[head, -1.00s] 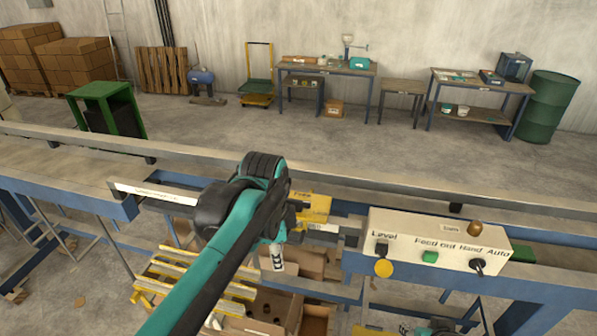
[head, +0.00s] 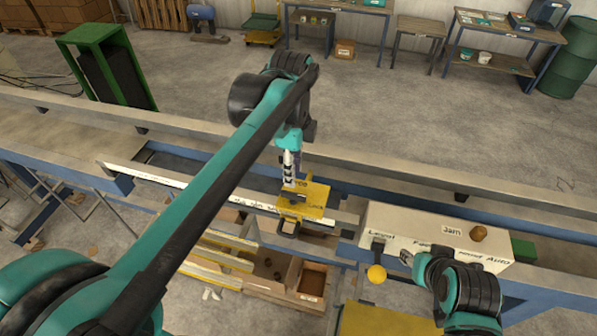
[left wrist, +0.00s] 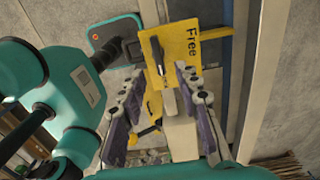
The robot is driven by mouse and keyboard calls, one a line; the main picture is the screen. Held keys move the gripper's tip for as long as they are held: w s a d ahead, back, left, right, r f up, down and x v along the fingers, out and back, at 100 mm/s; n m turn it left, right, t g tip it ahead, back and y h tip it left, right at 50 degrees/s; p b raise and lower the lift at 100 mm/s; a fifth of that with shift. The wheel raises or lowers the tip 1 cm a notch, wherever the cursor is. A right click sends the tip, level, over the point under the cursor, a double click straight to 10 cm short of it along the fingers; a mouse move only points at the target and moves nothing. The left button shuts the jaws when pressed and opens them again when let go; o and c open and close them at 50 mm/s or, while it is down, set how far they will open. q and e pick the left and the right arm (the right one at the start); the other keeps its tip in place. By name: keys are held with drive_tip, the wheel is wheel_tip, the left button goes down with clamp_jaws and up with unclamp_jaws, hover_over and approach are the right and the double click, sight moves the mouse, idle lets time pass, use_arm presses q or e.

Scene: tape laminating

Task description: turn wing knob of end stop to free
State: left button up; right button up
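The end stop's yellow plate (head: 318,203) sits on the rail in the middle of the head view. In the left wrist view this plate (left wrist: 182,42) bears the word "Free". A dark wing knob (left wrist: 157,58) stands on it. My left gripper (head: 291,180) is over the plate in the head view. In the left wrist view its two fingers (left wrist: 157,75) are open, with the knob in line with the gap near the tips. I see no contact. My right gripper (head: 408,259) is by the control box at the lower right; its fingers are unclear.
The cream control box (head: 400,222) with a yellow-ended lever (head: 376,273) and brown button (head: 478,233) stands right of the end stop. A white scale strip (head: 150,178) runs along the rail. Wooden bins (head: 312,280) lie below. A green stand (head: 105,65) is beyond the conveyor.

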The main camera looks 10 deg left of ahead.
sight(293, 194)
use_arm(q)
drive_tip(key=shift+f, duration=0.25)
drive_tip(key=f, duration=0.6)
drive_tip(key=shift+s, duration=0.2)
drive_tip(key=shift+w+f, duration=0.1)
drive_tip(key=shift+f, duration=0.4)
drive_tip(key=shift+c, duration=0.7)
clamp_jaws()
